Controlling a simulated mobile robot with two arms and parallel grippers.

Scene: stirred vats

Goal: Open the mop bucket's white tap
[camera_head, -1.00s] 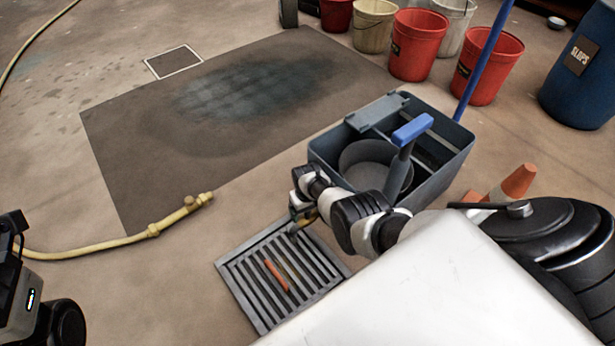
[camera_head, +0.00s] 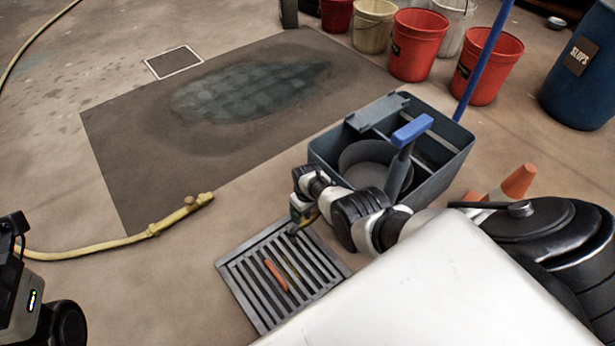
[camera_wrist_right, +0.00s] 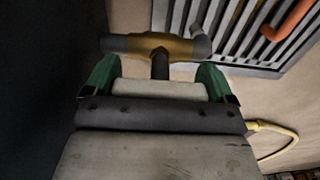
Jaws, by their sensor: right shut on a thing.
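The blue-grey mop bucket (camera_head: 440,170) stands right of centre in the head view. Its tap has a brass body (camera_wrist_right: 165,48) with a grey spout over the floor grate. A dark stem joins the body to a white handle (camera_wrist_right: 160,90), which looks parallel to the body. My right gripper (camera_wrist_right: 156,80) has its green fingers at both ends of the white handle and is shut on it. In the head view my right forearm hides part of the bucket's near side and most of the tap. My left gripper (camera_head: 14,228) is at the left edge; its jaws are unclear.
A slotted grate (camera_head: 255,297) with an orange stick (camera_head: 276,275) lies below the tap. A yellow hose (camera_head: 150,231) lies left. A dark mat (camera_head: 140,150) bears a wet-looking patch.

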